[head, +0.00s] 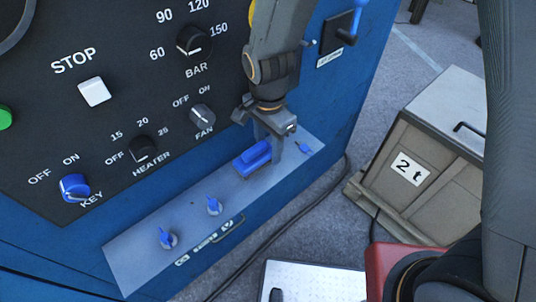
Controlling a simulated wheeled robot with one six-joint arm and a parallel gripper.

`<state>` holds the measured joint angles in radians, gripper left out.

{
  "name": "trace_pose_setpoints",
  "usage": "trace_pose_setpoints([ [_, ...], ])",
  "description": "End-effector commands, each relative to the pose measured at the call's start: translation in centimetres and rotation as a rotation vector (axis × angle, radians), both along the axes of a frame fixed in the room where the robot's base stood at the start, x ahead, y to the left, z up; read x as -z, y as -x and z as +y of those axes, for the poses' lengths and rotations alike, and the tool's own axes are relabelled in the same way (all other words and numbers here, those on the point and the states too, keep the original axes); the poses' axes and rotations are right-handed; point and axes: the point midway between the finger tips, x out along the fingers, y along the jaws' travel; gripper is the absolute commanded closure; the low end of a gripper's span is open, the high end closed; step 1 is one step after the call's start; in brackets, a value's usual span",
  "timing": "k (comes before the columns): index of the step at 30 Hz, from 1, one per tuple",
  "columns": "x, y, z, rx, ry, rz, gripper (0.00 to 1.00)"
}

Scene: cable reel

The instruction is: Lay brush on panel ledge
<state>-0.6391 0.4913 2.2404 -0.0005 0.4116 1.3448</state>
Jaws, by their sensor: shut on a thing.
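The brush (253,155) has a blue body with a darker strip along its lower edge. It is at the right part of the grey panel ledge (135,265), in the head view. My gripper (268,146) reaches down from above and is shut on the brush at its right end. One finger hangs in front of the ledge's right part and hides some of that end. The brush looks level and very close to the ledge surface; I cannot tell whether it touches.
Above is the black panel with knobs and a white STOP button (95,91). A crate (430,150) and a white perforated board (315,282) are nearby.

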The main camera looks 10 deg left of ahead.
Motion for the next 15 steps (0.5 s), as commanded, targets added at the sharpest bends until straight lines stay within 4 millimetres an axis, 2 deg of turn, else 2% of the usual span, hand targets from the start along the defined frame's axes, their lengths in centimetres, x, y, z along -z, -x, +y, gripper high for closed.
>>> trace_pose_setpoints([
  [5, 1.0, 0.0, 0.0, 0.000, 0.000, 0.000, 0.90],
  [12, 3.8, 0.1, -0.1, 0.000, 0.002, 0.003, 0.90],
  [15, 4.2, -0.2, 0.2, 0.000, 0.000, 0.000, 0.90],
])
